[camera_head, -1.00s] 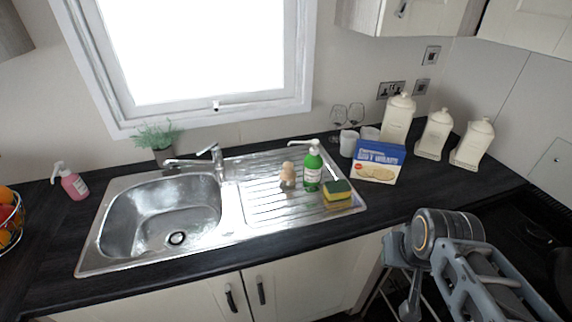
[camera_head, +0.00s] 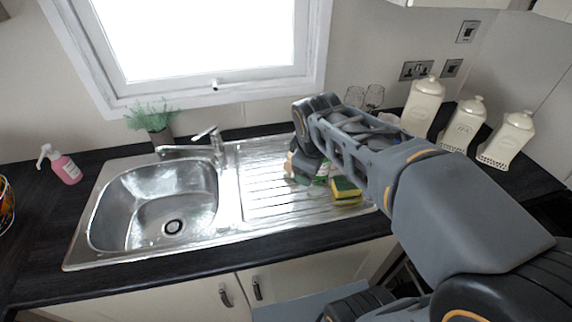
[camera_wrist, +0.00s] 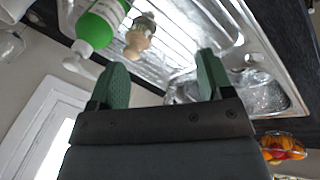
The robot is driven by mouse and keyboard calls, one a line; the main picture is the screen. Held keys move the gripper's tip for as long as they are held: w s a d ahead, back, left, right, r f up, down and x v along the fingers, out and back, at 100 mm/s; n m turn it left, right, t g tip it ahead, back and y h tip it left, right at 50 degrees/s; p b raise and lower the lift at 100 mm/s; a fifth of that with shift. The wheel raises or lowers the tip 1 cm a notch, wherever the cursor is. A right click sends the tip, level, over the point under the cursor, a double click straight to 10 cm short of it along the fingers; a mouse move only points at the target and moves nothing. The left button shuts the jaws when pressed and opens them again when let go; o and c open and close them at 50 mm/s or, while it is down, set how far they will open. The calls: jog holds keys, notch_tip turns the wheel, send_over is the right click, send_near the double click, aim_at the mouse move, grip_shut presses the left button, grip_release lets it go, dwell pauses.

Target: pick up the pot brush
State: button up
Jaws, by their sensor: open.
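The pot brush, with a rounded pale wooden handle, stands on the ribbed drainboard. In the wrist view the pot brush (camera_wrist: 138,40) shows at the top, beyond the fingertips and nearer the left finger. My gripper (camera_wrist: 162,72) is open, its two green fingers apart with nothing between them. In the head view my arm reaches over the drainboard and hides most of the brush and gripper.
A green soap bottle (camera_wrist: 101,24) stands close beside the brush. A yellow-green sponge (camera_head: 346,191) lies on the drainboard (camera_head: 262,207). The sink basin (camera_head: 155,205), tap (camera_head: 212,140), plant (camera_head: 152,122) and pink bottle (camera_head: 64,166) are to the left. White canisters (camera_head: 462,125) stand right.

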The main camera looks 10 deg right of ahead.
jog(key=w+a+n, duration=0.1)
jog(key=w+n, duration=0.5)
jog(key=n, duration=0.1)
jog(key=n+h, duration=0.2)
jog(key=n, duration=0.7)
send_over(287, 164)
jog(key=s, duration=0.2)
jog(key=shift+g, duration=0.3)
jog(key=f, duration=0.7)
jog(key=shift+s+f, duration=0.2)
jog(key=shift+f, duration=0.2)
jog(key=shift+x, duration=2.95)
jog(key=shift+s, duration=0.1)
jog(key=c, duration=1)
